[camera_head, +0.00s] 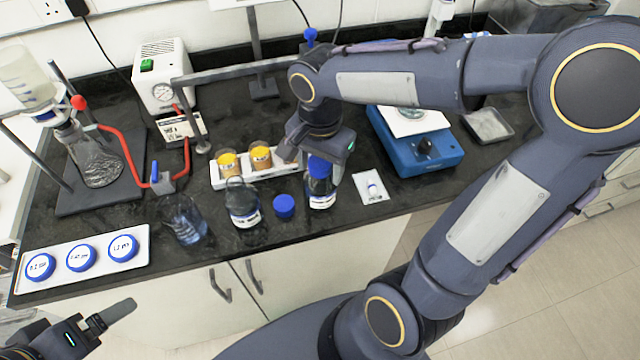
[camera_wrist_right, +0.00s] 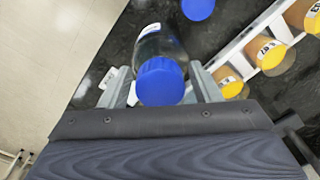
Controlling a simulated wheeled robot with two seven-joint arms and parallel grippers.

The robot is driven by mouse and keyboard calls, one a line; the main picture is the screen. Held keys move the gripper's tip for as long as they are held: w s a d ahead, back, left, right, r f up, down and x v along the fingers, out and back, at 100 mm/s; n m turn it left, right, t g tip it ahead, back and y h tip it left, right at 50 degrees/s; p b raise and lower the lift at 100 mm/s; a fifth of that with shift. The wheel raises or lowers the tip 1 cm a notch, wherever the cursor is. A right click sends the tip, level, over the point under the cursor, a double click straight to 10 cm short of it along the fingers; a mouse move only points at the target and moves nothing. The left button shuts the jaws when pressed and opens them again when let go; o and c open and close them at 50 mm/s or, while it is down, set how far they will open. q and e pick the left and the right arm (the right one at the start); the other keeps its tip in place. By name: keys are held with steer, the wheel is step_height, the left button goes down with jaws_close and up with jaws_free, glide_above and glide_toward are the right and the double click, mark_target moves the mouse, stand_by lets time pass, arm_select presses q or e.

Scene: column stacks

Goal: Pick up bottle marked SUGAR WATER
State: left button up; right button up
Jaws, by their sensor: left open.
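A clear bottle with a blue cap (camera_head: 321,188) stands upright on the black bench; its white label is too small to read. It also shows in the right wrist view (camera_wrist_right: 160,82). My right gripper (camera_wrist_right: 160,88) is around this bottle from above, one finger on each side, with small gaps visible between fingers and bottle. In the head view the right gripper (camera_head: 318,160) partly hides the bottle's top. An uncapped labelled bottle (camera_head: 243,204) stands to its left; that label is unreadable too. My left gripper (camera_head: 108,316) is open and empty at the lower left, off the bench's front.
A loose blue cap (camera_head: 284,206) lies between the bottles. A white rack (camera_head: 219,181) with yellow-topped jars stands behind. A beaker (camera_head: 183,222), a white tray of blue lids (camera_head: 140,257) and a flask (camera_head: 96,163) are left. A blue device (camera_head: 424,160) is right.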

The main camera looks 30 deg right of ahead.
jaws_close()
stand_by(0.3)
